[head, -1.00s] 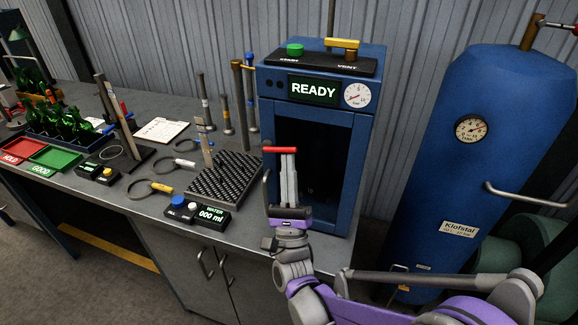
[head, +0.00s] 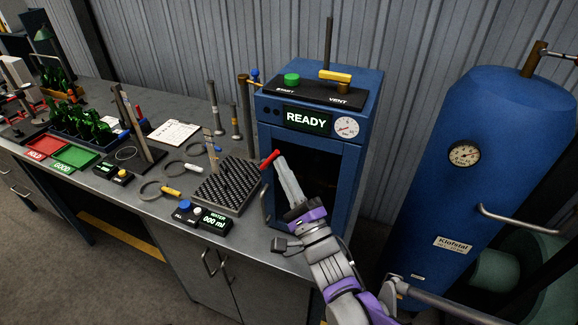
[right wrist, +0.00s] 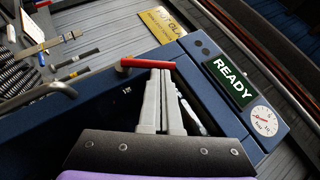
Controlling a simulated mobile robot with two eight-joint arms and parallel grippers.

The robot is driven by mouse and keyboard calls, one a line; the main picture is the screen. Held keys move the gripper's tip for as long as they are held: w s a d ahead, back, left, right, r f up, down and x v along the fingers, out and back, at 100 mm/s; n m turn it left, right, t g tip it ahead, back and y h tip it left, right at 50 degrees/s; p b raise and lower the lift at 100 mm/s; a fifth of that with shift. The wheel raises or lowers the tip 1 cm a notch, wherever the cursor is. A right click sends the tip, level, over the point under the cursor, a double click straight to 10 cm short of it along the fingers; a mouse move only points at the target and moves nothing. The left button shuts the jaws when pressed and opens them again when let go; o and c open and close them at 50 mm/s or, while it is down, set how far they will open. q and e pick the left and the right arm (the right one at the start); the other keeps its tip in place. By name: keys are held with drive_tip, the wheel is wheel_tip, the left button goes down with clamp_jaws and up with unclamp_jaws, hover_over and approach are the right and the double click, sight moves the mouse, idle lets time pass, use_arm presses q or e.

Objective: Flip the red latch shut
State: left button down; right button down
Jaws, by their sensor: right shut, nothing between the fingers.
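The red latch (head: 270,160) is a short red bar at the left edge of the blue cabinet (head: 352,180), beside its dark door window. In the head view it slants, its right end higher. My right gripper (head: 284,167) is shut and empty, its grey fingers leaning up and left with their tips just right of the latch. In the right wrist view the red latch (right wrist: 147,63) lies across the ends of the shut fingers (right wrist: 160,75); I cannot tell whether they touch. My left gripper is not in view.
The cabinet's display reads READY, beside a gauge (head: 346,127). A pale door handle (head: 265,205) stands out on its left. A spiked black plate (head: 227,186) and a water control box (head: 203,217) are left of it. A blue tank (head: 490,150) stands at the right.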

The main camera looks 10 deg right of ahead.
sight(274, 158)
drive_tip(key=shift+w+a+r+n+g+p, duration=0.2)
drive_tip(key=shift+a+r+n+g+p, duration=0.15)
drive_tip(key=shift+r, duration=0.25)
drive_tip(key=shift+w+a+r+n+g+p, duration=0.25)
drive_tip(key=shift+r+n+g+p, duration=0.1)
drive_tip(key=shift+r+p, duration=0.15)
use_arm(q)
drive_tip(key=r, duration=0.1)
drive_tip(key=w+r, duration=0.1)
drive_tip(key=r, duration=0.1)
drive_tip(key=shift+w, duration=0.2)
use_arm(e)
drive_tip(key=shift+w+a+r, duration=0.15)
drive_tip(key=shift+w, duration=0.05)
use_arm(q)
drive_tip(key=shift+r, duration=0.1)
use_arm(e)
drive_tip(key=shift+a+r, duration=0.1)
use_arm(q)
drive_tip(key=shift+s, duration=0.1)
use_arm(e)
drive_tip(key=shift+s, duration=0.1)
